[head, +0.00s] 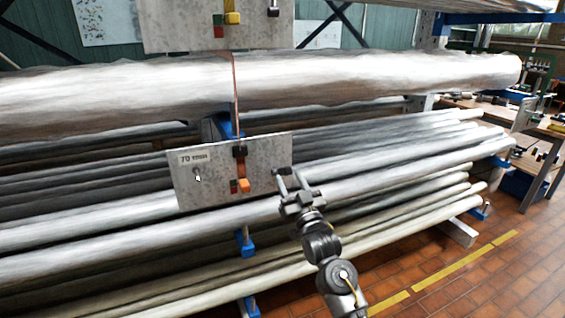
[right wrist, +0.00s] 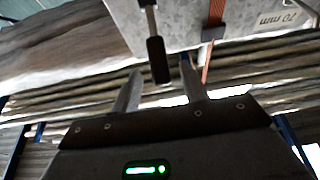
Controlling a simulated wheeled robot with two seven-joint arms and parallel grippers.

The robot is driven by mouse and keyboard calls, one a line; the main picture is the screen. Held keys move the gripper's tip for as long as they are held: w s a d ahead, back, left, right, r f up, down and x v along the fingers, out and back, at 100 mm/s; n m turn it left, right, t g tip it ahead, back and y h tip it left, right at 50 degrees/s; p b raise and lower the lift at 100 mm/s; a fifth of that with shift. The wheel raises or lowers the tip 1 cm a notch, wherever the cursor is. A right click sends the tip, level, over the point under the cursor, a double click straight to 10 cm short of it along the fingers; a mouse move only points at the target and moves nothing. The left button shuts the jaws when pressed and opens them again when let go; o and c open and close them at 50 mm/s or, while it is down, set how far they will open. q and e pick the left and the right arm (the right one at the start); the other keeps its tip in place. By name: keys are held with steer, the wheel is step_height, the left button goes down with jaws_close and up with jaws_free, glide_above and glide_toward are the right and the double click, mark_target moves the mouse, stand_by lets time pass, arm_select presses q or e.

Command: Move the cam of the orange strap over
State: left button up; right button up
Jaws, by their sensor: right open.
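The orange strap (head: 236,95) runs down over the large silvery mast to a black buckle (head: 239,151) on the lower grey plate (head: 212,160). My left gripper is not in view.
An upper grey plate (head: 185,28) carries a yellow cam (head: 232,17) and a black knob (head: 273,11). Long pipes (head: 400,160) lie stacked on a blue rack behind and below the lower plate. A workbench (head: 545,130) stands at right. The tiled floor (head: 500,275) is clear at lower right.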

mark_target(281, 171)
steer(key=p+x, duration=0.1)
steer(key=x, duration=0.5)
steer(key=shift+w+a, duration=0.1)
steer(key=shift+w, duration=0.05)
jaws_close()
steer(key=shift+r+p, duration=0.1)
steer(key=shift+p, duration=0.2)
